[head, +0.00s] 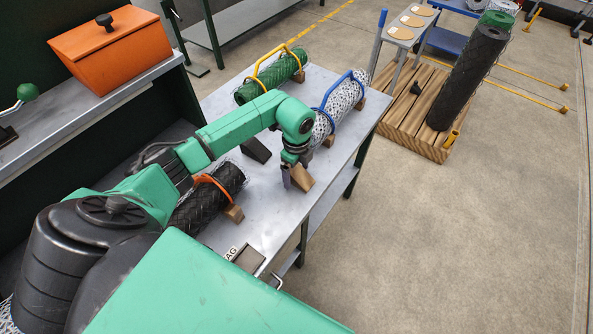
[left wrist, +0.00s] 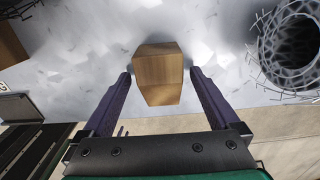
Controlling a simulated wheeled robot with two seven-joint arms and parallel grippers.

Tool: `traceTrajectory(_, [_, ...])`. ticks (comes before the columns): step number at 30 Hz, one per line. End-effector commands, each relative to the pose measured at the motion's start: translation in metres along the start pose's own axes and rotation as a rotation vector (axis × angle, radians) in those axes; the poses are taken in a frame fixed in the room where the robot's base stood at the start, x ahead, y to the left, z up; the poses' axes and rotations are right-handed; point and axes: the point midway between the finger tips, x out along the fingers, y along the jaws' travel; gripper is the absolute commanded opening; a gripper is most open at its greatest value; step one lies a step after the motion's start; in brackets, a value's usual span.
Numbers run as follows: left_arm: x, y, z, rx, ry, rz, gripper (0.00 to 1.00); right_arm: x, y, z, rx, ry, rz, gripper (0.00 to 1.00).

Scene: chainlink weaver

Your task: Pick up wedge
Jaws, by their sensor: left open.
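A wooden wedge (head: 303,177) stands on the grey metal table (head: 262,222) near its right edge. In the left wrist view the wedge (left wrist: 158,70) sits between the two purple fingers of my left gripper (left wrist: 159,76). The gripper is open, with a finger on each side and narrow gaps to the wood. In the head view my left gripper (head: 291,178) points down at the wedge and partly hides it. My right gripper is not in view.
On the table lie a black roll (head: 207,195) with an orange strap, a white mesh roll (head: 338,100) with a blue handle, and a green roll (head: 270,76). Small wooden blocks (head: 235,214) sit against the rolls. A pallet (head: 395,125) stands on the floor beyond.

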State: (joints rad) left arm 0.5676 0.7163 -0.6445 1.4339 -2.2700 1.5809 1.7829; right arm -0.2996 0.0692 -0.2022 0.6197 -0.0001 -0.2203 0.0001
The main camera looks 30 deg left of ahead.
Motion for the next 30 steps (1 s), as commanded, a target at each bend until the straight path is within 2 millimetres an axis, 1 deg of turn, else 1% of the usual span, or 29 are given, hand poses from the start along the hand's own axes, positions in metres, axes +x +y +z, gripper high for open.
traceTrajectory(5, [0.002, 0.000, 0.000, 0.000, 0.000, -0.001, 0.95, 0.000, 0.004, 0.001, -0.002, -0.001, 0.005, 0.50])
traceTrajectory(6, [0.002, 0.000, 0.000, 0.000, 0.000, -0.001, 0.87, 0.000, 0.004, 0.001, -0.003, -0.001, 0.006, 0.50])
traceTrajectory(8, [0.002, 0.000, 0.000, 0.000, 0.000, -0.001, 0.64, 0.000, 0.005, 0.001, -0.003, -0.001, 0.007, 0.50])
traceTrajectory(9, [0.002, 0.000, 0.000, 0.000, 0.000, -0.001, 0.49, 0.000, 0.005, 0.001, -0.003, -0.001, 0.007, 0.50])
traceTrajectory(11, [0.002, 0.000, 0.000, -0.001, 0.000, -0.001, 0.26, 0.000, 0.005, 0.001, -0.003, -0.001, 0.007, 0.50])
traceTrajectory(12, [0.002, 0.000, 0.000, -0.001, 0.000, -0.001, 0.11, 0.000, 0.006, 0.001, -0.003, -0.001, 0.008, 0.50])
traceTrajectory(13, [0.002, 0.000, 0.000, -0.001, 0.000, -0.001, 0.01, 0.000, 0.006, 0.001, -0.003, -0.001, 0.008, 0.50])
traceTrajectory(20, [0.001, -0.001, 0.000, -0.001, 0.000, -0.002, 0.01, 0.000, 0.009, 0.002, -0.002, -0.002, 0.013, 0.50])
traceTrajectory(23, [-0.004, -0.001, 0.001, -0.001, -0.001, -0.003, 0.01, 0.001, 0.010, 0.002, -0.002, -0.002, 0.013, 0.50])
traceTrajectory(26, [-0.016, -0.002, 0.001, -0.001, -0.001, -0.005, 0.01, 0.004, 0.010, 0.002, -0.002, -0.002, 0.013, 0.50])
traceTrajectory(29, [-0.038, -0.002, 0.001, -0.001, -0.002, -0.008, 0.01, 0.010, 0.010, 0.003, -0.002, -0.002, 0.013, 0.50])
traceTrajectory(30, [-0.051, -0.002, 0.001, 0.000, -0.002, -0.009, 0.01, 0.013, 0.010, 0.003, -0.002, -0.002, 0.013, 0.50])
